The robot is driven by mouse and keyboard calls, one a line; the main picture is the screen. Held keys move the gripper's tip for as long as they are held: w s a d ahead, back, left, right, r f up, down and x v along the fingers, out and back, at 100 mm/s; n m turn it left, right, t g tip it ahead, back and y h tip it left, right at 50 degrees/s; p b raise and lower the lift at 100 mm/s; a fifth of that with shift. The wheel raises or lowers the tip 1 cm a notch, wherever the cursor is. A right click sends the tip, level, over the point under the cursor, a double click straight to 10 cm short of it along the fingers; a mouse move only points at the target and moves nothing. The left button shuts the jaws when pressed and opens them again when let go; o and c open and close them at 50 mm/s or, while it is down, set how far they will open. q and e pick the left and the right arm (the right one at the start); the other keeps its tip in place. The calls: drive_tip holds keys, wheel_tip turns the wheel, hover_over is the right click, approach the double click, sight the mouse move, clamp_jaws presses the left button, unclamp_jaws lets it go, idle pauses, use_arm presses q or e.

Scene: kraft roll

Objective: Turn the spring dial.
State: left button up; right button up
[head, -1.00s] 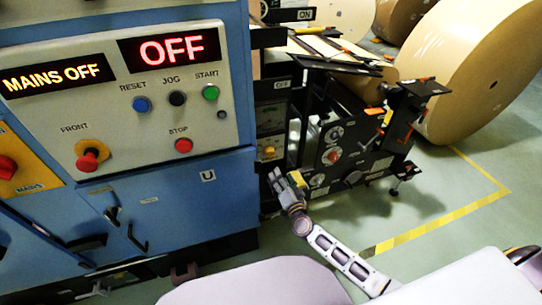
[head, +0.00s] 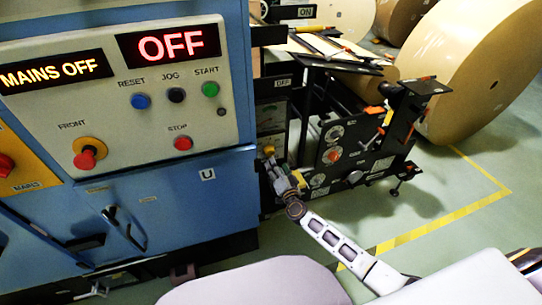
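The black side panel of the machine carries several round dials. One is a pale dial (head: 334,133) at the top, one has an orange-red knob (head: 331,155) in the middle, and one pale dial (head: 317,181) sits lower left. I cannot read which is the spring dial. My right gripper (head: 272,163) reaches in from the lower right, with its fingers pointing up beside the gauge box (head: 270,118), left of the dials. Its fingers are small and overlap the box's lower part, so I cannot tell their opening or any contact. My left gripper is out of view.
The blue control cabinet (head: 180,200) stands close on the left, its displays reading OFF and MAINS OFF. Large kraft rolls (head: 470,70) stand behind. Green floor with yellow tape (head: 440,222) is open at right.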

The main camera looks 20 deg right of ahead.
sight(271, 154)
drive_tip(key=shift+w+a+b, duration=0.1)
drive_tip(key=shift+w+b, duration=0.5)
drive_tip(key=shift+w, duration=2.55)
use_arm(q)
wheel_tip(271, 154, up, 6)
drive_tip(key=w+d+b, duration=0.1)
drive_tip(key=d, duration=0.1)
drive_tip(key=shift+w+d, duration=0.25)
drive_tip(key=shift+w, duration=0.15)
use_arm(e)
drive_tip(key=shift+w, duration=0.9)
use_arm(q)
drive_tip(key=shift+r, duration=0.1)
use_arm(e)
drive_tip(key=c, duration=1)
